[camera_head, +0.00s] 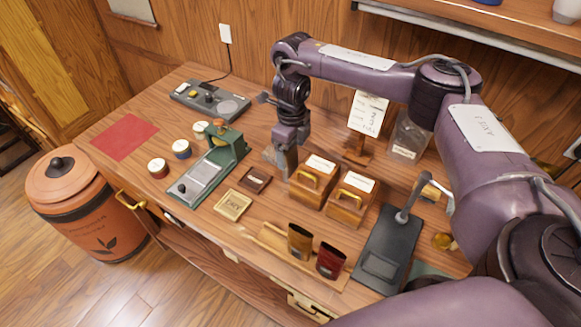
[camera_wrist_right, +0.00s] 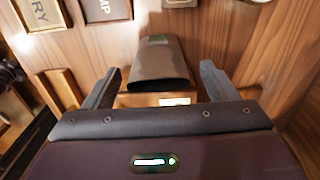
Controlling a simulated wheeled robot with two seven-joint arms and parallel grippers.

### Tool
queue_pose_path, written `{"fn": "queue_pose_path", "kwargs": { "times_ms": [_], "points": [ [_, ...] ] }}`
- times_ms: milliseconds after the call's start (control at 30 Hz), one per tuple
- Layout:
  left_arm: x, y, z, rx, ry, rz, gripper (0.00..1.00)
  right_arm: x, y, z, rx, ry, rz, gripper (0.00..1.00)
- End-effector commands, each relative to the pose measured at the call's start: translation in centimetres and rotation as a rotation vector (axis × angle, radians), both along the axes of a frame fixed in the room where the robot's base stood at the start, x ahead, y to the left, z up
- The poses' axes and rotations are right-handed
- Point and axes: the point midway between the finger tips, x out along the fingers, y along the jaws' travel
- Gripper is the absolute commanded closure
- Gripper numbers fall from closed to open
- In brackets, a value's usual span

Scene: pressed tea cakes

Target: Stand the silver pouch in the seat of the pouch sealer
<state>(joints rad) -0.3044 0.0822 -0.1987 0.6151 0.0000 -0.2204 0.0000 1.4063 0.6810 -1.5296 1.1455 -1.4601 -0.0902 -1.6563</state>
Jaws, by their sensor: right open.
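A grey-brown, shiny pouch (camera_wrist_right: 160,65) with a dark open mouth lies in line with the gap between my right gripper's fingers (camera_wrist_right: 158,82) in the wrist view. A brownish pouch (camera_head: 300,241) stands in a low wooden rack in the head view; I cannot tell if it is the same one. My right gripper (camera_head: 281,160) is open, pointing down near the wooden boxes. Which machine is the pouch sealer is unclear: a green machine (camera_head: 225,146) stands at left centre, a black lever device (camera_head: 383,250) at right. My left gripper is not in view.
A dark red pouch (camera_head: 331,261) stands beside the brownish one. Two labelled wooden boxes (camera_head: 347,206) stand behind the rack (camera_head: 270,238). A cream tile (camera_head: 233,205) and a dark tile (camera_head: 255,180) lie left of them. A red mat (camera_head: 124,137) lies at far left.

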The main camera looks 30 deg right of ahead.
Motion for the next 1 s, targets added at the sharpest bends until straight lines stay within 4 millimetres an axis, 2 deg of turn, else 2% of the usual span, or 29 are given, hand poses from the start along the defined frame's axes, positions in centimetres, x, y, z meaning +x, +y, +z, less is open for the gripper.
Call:
{"fn": "queue_pose_path", "kwargs": {
  "times_ms": [100, 300, 567, 667, 900, 1000],
  "points": [
    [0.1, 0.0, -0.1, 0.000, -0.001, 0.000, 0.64, 0.0, 0.2, -1.9, 0.002, 0.005, -0.001, 0.20],
    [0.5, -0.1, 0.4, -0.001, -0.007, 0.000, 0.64, 0.0, 0.2, -4.0, 0.000, 0.004, -0.001, 0.20],
    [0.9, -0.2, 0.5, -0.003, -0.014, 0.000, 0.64, 0.1, 0.2, -4.4, -0.001, 0.001, 0.000, 0.20],
    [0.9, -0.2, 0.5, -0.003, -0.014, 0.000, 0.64, 0.1, 0.2, -4.4, -0.001, 0.001, 0.000, 0.30],
    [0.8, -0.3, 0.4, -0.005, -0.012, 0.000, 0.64, 0.1, 0.2, -4.3, -0.001, 0.001, 0.000, 0.62],
    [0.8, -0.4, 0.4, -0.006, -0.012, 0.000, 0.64, 0.1, 0.2, -4.3, -0.001, 0.001, -0.001, 0.71]
  ]
}}
